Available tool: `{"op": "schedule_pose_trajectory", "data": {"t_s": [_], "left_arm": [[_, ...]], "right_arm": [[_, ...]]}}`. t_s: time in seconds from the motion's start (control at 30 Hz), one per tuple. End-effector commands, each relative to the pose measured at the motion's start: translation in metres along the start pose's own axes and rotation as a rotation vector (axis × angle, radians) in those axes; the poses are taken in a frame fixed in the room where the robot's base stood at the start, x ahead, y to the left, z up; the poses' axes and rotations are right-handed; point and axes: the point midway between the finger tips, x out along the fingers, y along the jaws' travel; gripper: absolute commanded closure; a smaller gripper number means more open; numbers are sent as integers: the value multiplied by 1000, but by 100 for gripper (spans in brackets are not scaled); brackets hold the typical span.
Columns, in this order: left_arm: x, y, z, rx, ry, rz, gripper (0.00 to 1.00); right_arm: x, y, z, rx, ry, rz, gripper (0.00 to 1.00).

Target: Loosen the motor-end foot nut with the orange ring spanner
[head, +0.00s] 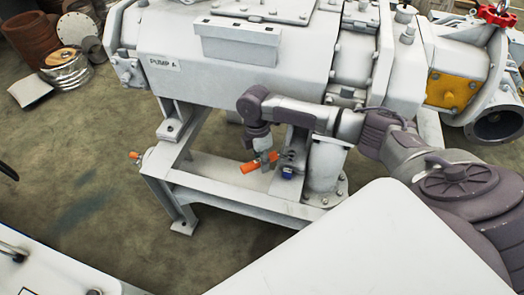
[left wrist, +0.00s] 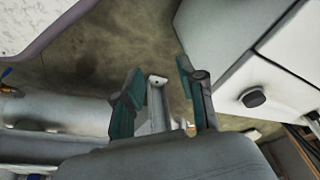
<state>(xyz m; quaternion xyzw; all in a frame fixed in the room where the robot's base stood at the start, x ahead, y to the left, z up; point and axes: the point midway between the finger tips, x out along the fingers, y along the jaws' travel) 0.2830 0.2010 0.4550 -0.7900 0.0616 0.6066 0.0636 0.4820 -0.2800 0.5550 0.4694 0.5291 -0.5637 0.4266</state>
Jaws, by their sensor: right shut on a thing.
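In the head view my right gripper (head: 264,157) reaches down under the pump and is shut on the orange ring spanner (head: 249,167). The spanner's orange handle sticks out to the left of the fingers. Its other end points right, toward a foot of the pump on the white frame; the fingers partly hide it, and I cannot tell whether the ring sits around a nut. A small blue piece (head: 287,172), perhaps a nut, shows just below and right of the spanner. In the left wrist view my left gripper (left wrist: 160,72) is open with its fingers apart and nothing held between them.
Another orange piece (head: 135,155) is at the frame's left end. A red handwheel (head: 497,14) is at top right. Pipes and rings (head: 68,68) lie at top left.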

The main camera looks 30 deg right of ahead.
Motion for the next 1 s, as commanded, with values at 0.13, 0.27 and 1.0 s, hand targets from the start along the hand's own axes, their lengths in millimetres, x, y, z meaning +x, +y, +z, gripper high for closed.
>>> {"op": "schedule_pose_trajectory", "data": {"t_s": [0.13,0.27,1.0], "left_arm": [[0,0,0,0,0,0,60],[0,0,0,0,1,-1,60],[21,-1,4,4,-2,-1,60]], "right_arm": [[0,0,0,0,0,0,100],[-1,0,0,0,1,0,100],[-1,0,0,0,1,0,100]]}}
